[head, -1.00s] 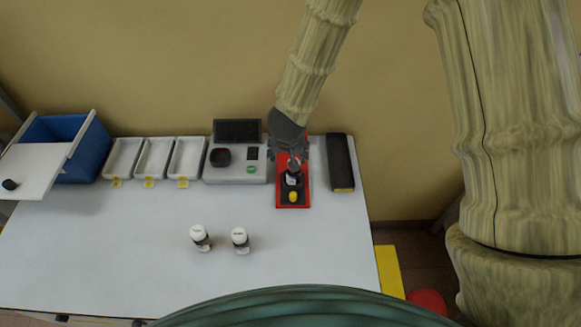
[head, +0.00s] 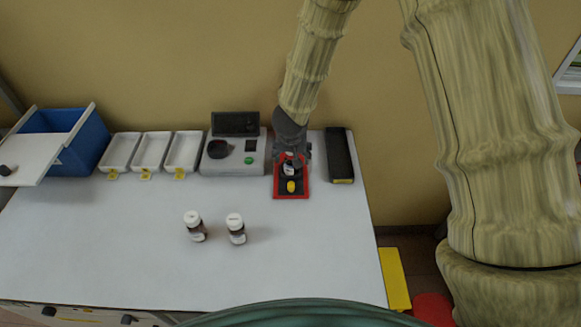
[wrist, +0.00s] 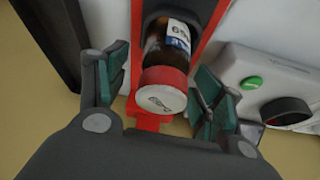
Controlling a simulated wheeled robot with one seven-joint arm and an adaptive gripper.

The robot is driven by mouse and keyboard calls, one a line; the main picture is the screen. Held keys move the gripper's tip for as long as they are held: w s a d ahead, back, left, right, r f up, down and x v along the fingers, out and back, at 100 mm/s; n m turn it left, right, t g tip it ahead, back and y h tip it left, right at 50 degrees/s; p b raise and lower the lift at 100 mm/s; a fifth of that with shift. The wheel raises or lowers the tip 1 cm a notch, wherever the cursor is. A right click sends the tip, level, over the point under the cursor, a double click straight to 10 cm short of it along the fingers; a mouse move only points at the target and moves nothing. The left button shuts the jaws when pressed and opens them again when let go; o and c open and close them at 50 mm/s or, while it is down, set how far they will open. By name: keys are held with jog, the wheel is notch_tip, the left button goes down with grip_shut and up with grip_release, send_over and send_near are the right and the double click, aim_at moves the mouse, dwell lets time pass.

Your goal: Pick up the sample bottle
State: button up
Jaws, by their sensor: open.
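The sample bottle (wrist: 167,62) is dark, with a printed label and a white cap above a red ring. In the head view the bottle (head: 289,168) is partly hidden by my gripper (head: 292,152). In the wrist view my gripper (wrist: 160,88) is open, with one finger on each side of the bottle. Gaps show between the fingers and the bottle, and nothing is gripped. The red holder (head: 305,190) sits near the back right of the table.
Two more white-capped bottles (head: 194,226) (head: 236,229) stand mid-table. A grey device (head: 232,165) with a green button is left of the holder, and a black box (head: 339,157) is right. White trays (head: 120,151) and a blue bin (head: 82,140) stand further left. The table's front is clear.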

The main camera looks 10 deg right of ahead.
jog(key=shift+s+d, duration=0.1)
jog(key=shift+s, duration=0.2)
jog(key=shift+w+f, duration=0.65)
jog(key=shift+w, duration=0.15)
jog(key=shift+s+r, duration=0.3)
jog(key=shift+s, duration=0.05)
jog(key=c, duration=0.7)
jog(key=shift+s, duration=0.1)
jog(key=c, duration=0.4)
jog(key=shift+w+f, duration=0.1)
jog(key=shift+w, duration=0.1)
jog(key=shift+c, duration=0.8)
jog(key=shift+s, duration=0.15)
